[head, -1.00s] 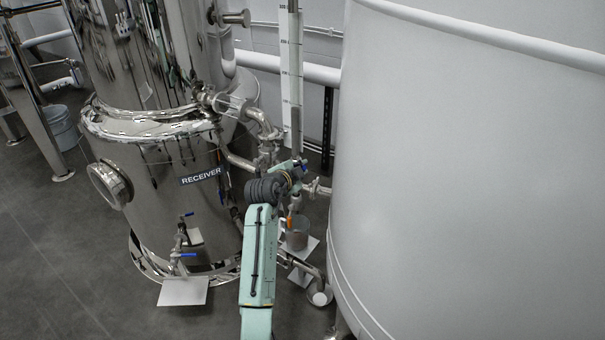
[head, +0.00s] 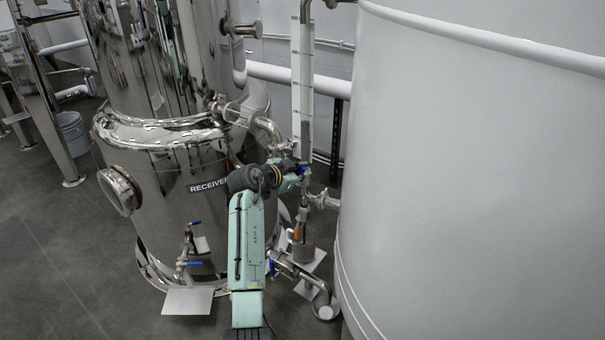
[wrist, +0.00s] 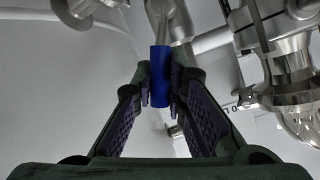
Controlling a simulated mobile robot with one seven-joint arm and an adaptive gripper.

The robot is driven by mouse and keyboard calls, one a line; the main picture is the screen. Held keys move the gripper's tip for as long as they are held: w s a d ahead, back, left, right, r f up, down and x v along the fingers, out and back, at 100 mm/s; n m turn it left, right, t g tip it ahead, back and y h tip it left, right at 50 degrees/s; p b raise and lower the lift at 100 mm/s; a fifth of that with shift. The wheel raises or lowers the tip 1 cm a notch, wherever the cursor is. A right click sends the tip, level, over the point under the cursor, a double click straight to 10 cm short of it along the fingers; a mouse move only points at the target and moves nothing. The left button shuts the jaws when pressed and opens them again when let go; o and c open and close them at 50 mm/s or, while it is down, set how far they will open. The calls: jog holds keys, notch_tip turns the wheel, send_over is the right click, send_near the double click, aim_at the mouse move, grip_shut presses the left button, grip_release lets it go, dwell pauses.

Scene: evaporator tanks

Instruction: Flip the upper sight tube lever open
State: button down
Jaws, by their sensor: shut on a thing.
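The blue lever handle (wrist: 160,75) stands upright in the middle of the wrist view, between my fingertips. My gripper (wrist: 160,82) is shut on it, with one dark finger pad on each side. A metal valve body and pipe show just beyond the handle. In the head view my gripper (head: 300,171) is at the valve below the tall sight tube (head: 303,75) with its white scale. Only a small bit of blue (head: 304,169) shows there, and my arm hides much of the valve.
The steel receiver tank (head: 165,220) stands left of my arm, and a large white tank (head: 470,170) fills the right. Lower blue levers (head: 188,264) show on the receiver's drain. A container (head: 303,247) sits below the sight tube. Pipes crowd the gap.

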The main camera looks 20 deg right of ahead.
jog(key=c, duration=1.6)
grip_release()
jog(key=v, duration=1.2)
jog(key=shift+s, duration=0.1)
